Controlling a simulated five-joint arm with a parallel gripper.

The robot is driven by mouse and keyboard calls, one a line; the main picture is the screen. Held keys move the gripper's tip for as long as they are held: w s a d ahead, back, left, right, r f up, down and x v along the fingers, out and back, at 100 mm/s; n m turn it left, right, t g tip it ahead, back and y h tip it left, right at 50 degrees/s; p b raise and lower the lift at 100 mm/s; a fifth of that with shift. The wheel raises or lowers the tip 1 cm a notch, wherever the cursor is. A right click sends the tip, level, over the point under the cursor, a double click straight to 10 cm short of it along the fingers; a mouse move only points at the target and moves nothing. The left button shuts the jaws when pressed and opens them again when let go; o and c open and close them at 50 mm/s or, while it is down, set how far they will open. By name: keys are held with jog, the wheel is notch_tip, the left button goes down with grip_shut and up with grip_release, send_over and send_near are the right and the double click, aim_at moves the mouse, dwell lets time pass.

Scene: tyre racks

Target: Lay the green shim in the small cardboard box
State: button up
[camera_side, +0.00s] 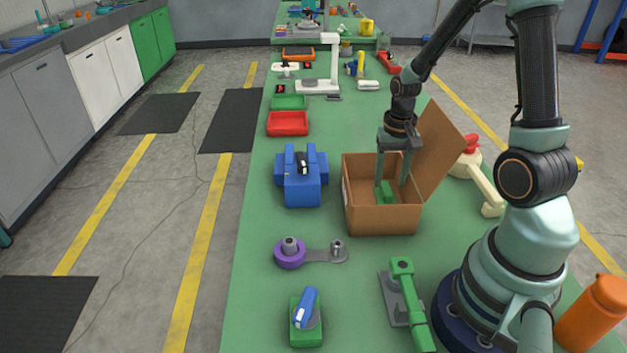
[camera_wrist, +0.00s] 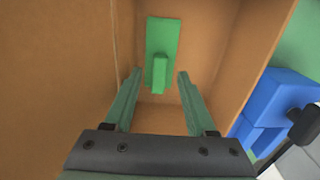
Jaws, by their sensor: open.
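The small cardboard box (camera_side: 382,220) stands on the green bench with its lid flap open to the right. The green shim (camera_wrist: 163,34) lies inside the box, a flat plate with a small raised block; it also shows between my fingers in the side view (camera_side: 386,190). My gripper (camera_wrist: 160,80) is open, with its fingers reaching down into the box. In the wrist view the shim lies beyond the fingertips and between their lines, with a gap on each side. The box floor (camera_wrist: 206,84) shows around it.
A blue block-shaped fixture (camera_side: 302,187) stands left of the box and a purple round part (camera_side: 290,255) is in front of it. A green lever clamp (camera_side: 405,290) lies nearer. Red (camera_side: 288,123) and green (camera_side: 288,102) trays sit farther back.

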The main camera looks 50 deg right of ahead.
aim_at(388, 192)
notch_tip(388, 192, up, 8)
jog(key=s+a+r+n+t, duration=0.1)
jog(key=a+r+n+t, duration=0.4)
jog(key=a+r+n, duration=0.4)
jog(key=a+r, duration=0.3)
jog(key=a, duration=0.3)
jog(key=shift+a+t, duration=0.3)
jog(key=shift+a, duration=0.1)
